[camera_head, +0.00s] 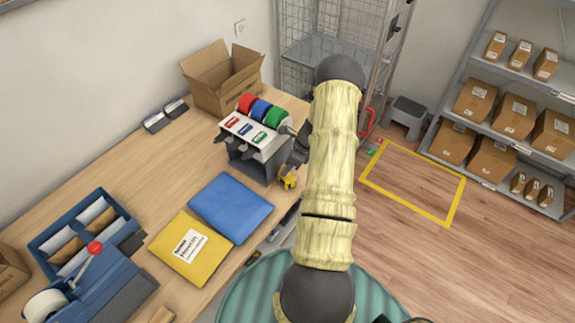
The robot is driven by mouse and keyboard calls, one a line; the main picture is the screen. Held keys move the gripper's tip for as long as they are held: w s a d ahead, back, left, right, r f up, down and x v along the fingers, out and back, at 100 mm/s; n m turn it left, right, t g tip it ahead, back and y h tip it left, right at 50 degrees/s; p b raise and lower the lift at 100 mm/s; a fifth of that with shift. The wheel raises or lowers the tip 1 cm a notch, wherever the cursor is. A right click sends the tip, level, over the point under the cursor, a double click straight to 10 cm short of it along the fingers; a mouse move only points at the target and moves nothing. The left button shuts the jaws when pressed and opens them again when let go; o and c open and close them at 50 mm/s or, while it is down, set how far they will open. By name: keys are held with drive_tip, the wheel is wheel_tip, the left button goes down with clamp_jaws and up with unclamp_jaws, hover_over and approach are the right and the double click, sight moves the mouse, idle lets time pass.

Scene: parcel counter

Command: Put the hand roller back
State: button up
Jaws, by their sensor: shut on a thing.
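My gripper (291,163) is beside the right end of the tape dispenser, above the counter's right edge, partly hidden by my arm. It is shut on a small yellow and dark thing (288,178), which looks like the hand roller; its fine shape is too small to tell. The tape dispenser (252,135) stands on the counter with red, blue and green rolls along its top and matching labels on its front. I cannot tell whether the held thing touches the dispenser or the counter.
On the wooden counter (130,185) lie a blue parcel (231,207) and a yellow labelled parcel (190,249). An open carton (222,80) stands behind, and a blue tape machine (110,283) stands front left. A wire cage (300,40) is at the back. Floor inside the yellow outline (412,183) is clear.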

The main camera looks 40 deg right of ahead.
drive_tip(key=shift+s+a+f+b, duration=0.1)
drive_tip(key=shift+s+f+b, duration=0.05)
drive_tip(key=shift+f+b, duration=0.3)
drive_tip(key=shift+c, duration=0.5)
drive_tip(key=o, duration=1.1)
drive_tip(key=shift+o, duration=0.2)
drive_tip(key=shift+r, duration=0.15)
drive_tip(key=shift+r+p, duration=0.55)
drive_tip(key=b+v, duration=0.5)
drive_tip(key=v, duration=0.6)
drive_tip(key=shift+d+r, duration=0.25)
drive_tip(key=shift+d, duration=0.05)
